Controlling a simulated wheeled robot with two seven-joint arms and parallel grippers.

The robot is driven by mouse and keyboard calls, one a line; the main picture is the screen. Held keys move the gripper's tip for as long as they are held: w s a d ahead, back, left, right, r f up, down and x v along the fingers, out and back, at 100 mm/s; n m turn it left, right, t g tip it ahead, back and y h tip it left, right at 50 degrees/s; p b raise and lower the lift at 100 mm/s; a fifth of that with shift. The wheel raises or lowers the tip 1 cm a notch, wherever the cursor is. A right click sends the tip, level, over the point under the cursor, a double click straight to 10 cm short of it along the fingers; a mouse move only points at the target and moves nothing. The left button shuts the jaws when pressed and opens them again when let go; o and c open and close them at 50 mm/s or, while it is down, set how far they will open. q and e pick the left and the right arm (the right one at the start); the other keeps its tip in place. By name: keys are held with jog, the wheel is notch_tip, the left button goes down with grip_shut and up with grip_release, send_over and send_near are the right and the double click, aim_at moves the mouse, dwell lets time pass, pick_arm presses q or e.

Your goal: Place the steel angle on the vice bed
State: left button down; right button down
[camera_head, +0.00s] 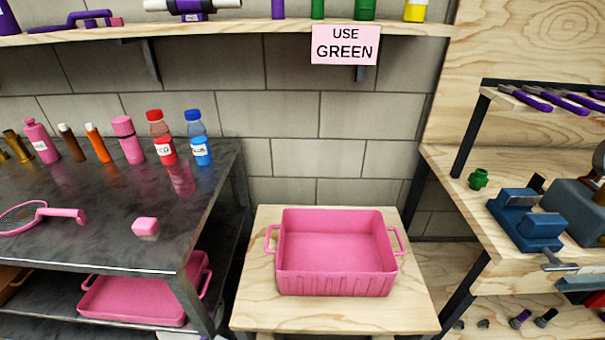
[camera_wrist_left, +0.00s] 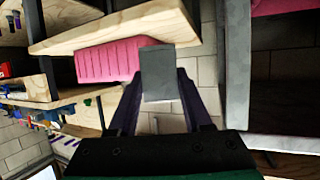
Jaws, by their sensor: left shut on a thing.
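A flat grey piece, which looks like the steel angle (camera_wrist_left: 158,72), sits between the fingers of my left gripper (camera_wrist_left: 162,95) in the left wrist view. The gripper is shut on it, and its lower part is between the dark fingers. The blue vice (camera_head: 526,221) stands on the wooden bench at the right of the head view. Its bed is partly hidden by its blue jaws. Neither gripper shows in the head view, and my right gripper is in no view.
A pink tub (camera_head: 336,252) sits on a low wooden table (camera_head: 255,312). A dark metal table (camera_head: 100,235) at left holds several bottles and a pink block (camera_head: 145,227). A green fitting (camera_head: 478,179) is left of the vice. A "USE GREEN" sign (camera_head: 345,45) hangs above.

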pick_arm(q)
jog(key=w+d+r+n+y+p, duration=0.1)
jog(key=w+d+r+y+p, duration=0.1)
jog(key=r, duration=0.5)
jog(key=w+d+r+n+y+p, duration=0.2)
jog(key=w+d+r+p, duration=0.2)
jog(key=r, duration=0.4)
jog(key=shift+r+n+t+p, duration=0.2)
jog(key=shift+n+t+p, duration=0.1)
jog(key=shift+p, duration=0.3)
jog(key=shift+a, duration=0.1)
